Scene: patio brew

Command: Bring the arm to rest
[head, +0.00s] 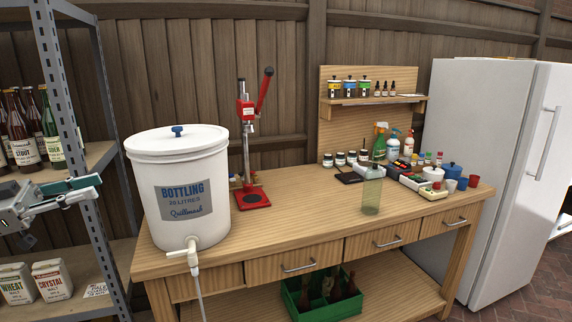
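My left gripper (88,191) comes in from the left edge, in front of the metal shelf rack.
The shelf rack (62,90) with bottles is close to my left gripper. A white fridge (490,150) stands right. A green crate (322,311) is below.

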